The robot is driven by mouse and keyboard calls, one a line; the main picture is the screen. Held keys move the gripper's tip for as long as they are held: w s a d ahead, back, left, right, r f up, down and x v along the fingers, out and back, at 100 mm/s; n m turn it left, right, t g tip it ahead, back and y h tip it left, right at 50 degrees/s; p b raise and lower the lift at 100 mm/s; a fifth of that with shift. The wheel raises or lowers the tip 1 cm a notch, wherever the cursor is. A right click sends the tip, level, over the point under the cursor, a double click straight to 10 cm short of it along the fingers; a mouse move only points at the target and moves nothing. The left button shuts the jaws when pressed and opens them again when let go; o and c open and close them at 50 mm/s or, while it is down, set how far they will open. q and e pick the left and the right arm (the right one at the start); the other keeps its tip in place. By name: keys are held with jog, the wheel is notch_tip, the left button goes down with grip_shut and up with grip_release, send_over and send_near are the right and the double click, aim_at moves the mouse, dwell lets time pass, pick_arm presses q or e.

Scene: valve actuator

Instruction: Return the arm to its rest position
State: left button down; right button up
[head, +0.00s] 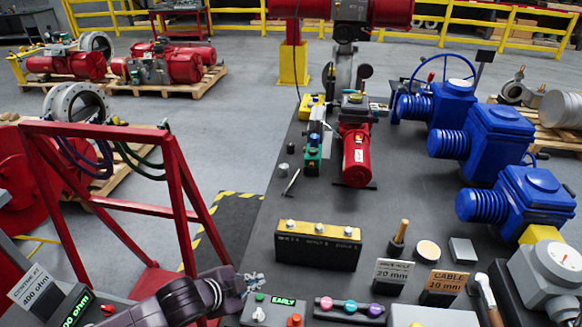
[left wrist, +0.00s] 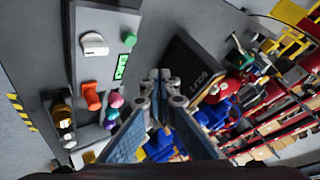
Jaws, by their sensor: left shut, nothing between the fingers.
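My left arm comes in from the bottom left of the head view. Its gripper (head: 252,283) is shut and empty, above the near left edge of the dark table (head: 400,200). It is close to the grey control box (head: 268,312) with a green "EARLY" display. In the left wrist view the fingers (left wrist: 160,80) come together with nothing between them. The same control box (left wrist: 98,65) shows there to the left of the fingers, with its white knob, green button and orange switch. My right gripper is in neither view.
A black block with yellow top (head: 318,247) and a panel of coloured knobs (head: 350,308) stand near the gripper. Blue actuators (head: 485,140) line the table's right side. A red frame (head: 180,190) stands left of the table.

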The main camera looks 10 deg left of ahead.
pick_arm(q)
jog(key=s+d, duration=0.1)
jog(key=s+d+n, duration=0.1)
jog(key=s, duration=0.1)
jog(key=shift+d+f, duration=0.15)
jog(key=shift+d, duration=0.1)
jog(key=s+a+f+n+g+y, duration=0.15)
jog(key=s+a+n, duration=0.35)
jog(key=s, duration=0.5)
jog(key=s+a+n+g+y, duration=0.25)
jog(key=s+n, duration=0.35)
jog(key=s, duration=0.3)
jog(key=s+f+g+b, duration=0.25)
jog(key=f+b, duration=0.45)
jog(key=f, duration=2.7)
jog(key=s+a+f+b, duration=0.3)
jog(key=s+f+b, duration=0.3)
jog(key=s+f, duration=1.1)
notch_tip(320, 180, down, 5)
jog(key=shift+s+a+r+g, duration=0.1)
jog(key=shift+s+a+g, duration=0.05)
jog(key=shift+s+g, duration=0.2)
